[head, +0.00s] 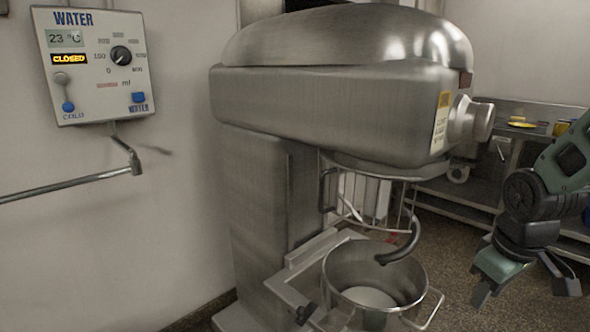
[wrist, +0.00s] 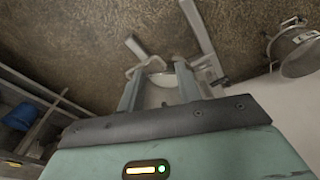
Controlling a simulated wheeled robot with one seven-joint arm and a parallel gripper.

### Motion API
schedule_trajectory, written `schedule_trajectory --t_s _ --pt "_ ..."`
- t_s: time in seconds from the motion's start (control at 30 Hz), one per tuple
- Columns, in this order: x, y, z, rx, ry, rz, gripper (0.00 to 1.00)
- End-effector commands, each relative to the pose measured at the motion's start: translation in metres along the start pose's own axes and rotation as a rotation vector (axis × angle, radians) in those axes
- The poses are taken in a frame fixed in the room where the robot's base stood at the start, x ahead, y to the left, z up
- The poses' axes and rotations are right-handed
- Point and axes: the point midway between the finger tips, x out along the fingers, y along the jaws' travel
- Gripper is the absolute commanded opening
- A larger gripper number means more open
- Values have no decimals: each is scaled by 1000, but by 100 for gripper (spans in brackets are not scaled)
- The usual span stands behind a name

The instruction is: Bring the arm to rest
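My arm hangs at the right edge of the head view, to the right of the mixer. My gripper (head: 525,290) points down over the floor, its two fingers spread apart. Nothing shows between them in the head view. In the wrist view the gripper (wrist: 158,90) also shows its fingers apart. A pale shape lies between them there, and I cannot tell what it is. The gripper is clear of the mixer bowl.
The large steel mixer (head: 340,90) fills the middle, its bowl (head: 345,298) and hook (head: 405,245) below the head. A water panel (head: 95,85) reading CLOSED hangs on the left wall. A steel bench (head: 470,195) stands behind my arm. Brown floor (head: 455,270) is open between.

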Motion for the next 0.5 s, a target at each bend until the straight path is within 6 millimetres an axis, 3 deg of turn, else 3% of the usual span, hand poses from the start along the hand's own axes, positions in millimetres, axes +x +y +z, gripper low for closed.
schedule_trajectory --t_s 0.27,0.5 --pt "-18 -33 37 404 66 -14 34" --pt "-65 -109 24 188 15 -82 34"
